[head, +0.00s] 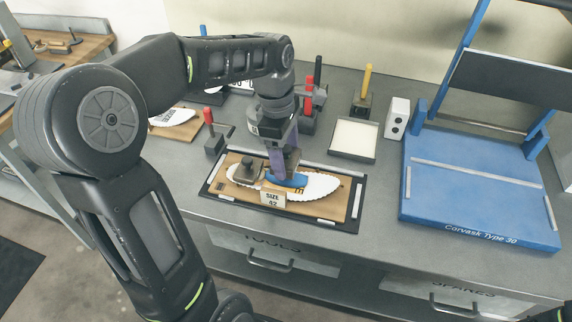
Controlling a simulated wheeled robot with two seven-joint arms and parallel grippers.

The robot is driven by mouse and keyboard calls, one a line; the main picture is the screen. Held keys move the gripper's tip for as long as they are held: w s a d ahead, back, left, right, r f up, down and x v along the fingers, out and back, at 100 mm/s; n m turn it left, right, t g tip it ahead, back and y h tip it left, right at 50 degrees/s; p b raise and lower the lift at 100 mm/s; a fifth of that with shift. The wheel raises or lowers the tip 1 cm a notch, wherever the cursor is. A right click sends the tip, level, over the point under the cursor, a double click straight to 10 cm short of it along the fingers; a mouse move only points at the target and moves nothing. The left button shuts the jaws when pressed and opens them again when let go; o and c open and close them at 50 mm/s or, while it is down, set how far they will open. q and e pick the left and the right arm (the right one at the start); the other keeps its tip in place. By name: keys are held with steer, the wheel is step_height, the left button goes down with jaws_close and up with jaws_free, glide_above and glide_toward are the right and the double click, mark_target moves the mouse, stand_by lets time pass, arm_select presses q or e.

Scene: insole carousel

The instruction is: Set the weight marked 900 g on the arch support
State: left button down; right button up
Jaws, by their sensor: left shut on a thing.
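My left gripper (286,160) points down over the middle of the white insole (322,185). It is shut on a grey-brown thing that looks like a weight, mostly hidden by the fingers; no marking on it can be read. The blue arch support (287,181) lies on the insole directly under the gripper. I cannot tell whether the held thing touches it. Another grey weight (247,171) with a knob stands on the insole's left end, beside the arch support. My right gripper is not in view.
The insole lies on a brown board in a dark frame (346,222) with a "SIZE 42" card (272,199). A shallow white tray (354,140), red-handled tools (209,117) and a yellow-handled tool (367,80) stand behind.

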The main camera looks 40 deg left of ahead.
mark_target(286, 166)
arm_select(q)
steer(key=shift+f, duration=1.75)
steer(key=shift+f, duration=0.1)
steer(key=shift+c, duration=2.4)
jaws_free()
steer(key=r, duration=0.4)
steer(key=a+r, duration=0.1)
steer(key=r, duration=0.7)
steer(key=shift+s+a, duration=0.15)
steer(key=shift+s, duration=0.1)
